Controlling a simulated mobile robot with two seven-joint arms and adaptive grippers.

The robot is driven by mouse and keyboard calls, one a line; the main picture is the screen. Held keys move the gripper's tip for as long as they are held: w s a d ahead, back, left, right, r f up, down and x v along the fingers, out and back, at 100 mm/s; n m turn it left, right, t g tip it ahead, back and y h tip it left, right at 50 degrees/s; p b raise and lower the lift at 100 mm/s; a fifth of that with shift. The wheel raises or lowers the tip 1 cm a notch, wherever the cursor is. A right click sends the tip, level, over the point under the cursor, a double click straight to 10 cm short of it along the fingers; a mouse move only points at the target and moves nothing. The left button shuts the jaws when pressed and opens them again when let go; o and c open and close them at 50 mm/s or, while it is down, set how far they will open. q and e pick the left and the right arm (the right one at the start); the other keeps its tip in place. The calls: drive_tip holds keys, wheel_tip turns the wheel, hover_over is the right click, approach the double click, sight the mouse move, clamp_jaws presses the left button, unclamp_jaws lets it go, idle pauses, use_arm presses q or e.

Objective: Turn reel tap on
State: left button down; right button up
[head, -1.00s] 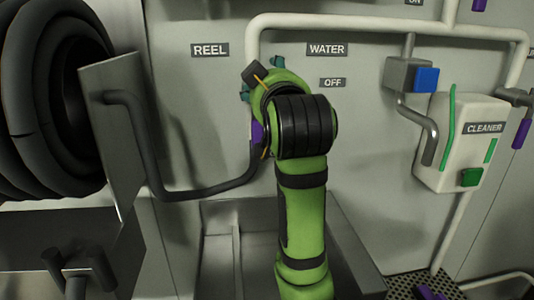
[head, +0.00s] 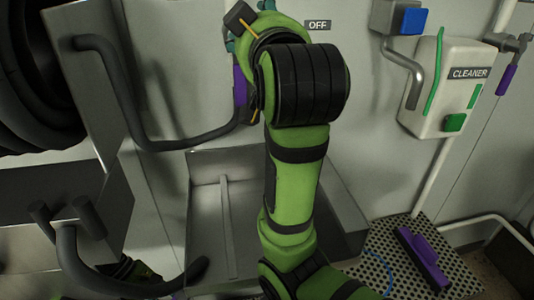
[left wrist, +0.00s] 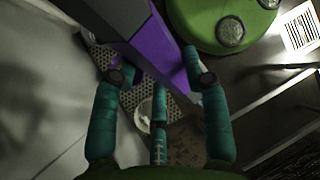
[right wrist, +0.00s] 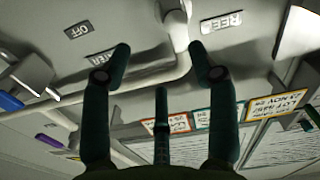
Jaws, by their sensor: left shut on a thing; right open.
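The reel tap's purple handle (head: 240,88) hangs beside the end of the bent grey pipe in the head view. My right gripper (head: 247,25) is there, mostly hidden behind its own wrist; only bits of teal finger show. In the right wrist view my right gripper (right wrist: 160,60) is open and empty, facing the white pipe (right wrist: 176,25), with the REEL label (right wrist: 222,22) upside down. In the left wrist view my left gripper (left wrist: 157,68) has its fingers on either side of a purple thing (left wrist: 165,50), shut on it. What this thing is, I cannot tell.
The black hose reel (head: 35,95) and its metal plate (head: 95,60) stand at the left. A steel basin (head: 225,215) lies below my arm. At the right are the cleaner dispenser (head: 455,85) and a purple brush (head: 425,258) on a perforated tray (head: 372,235).

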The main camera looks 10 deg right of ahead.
drive_tip(key=s, duration=0.7)
drive_tip(key=shift+s+a, duration=0.2)
drive_tip(key=shift+s, duration=0.2)
drive_tip(key=shift+w+f, duration=0.1)
drive_tip(key=shift+f, duration=0.05)
idle(0.3)
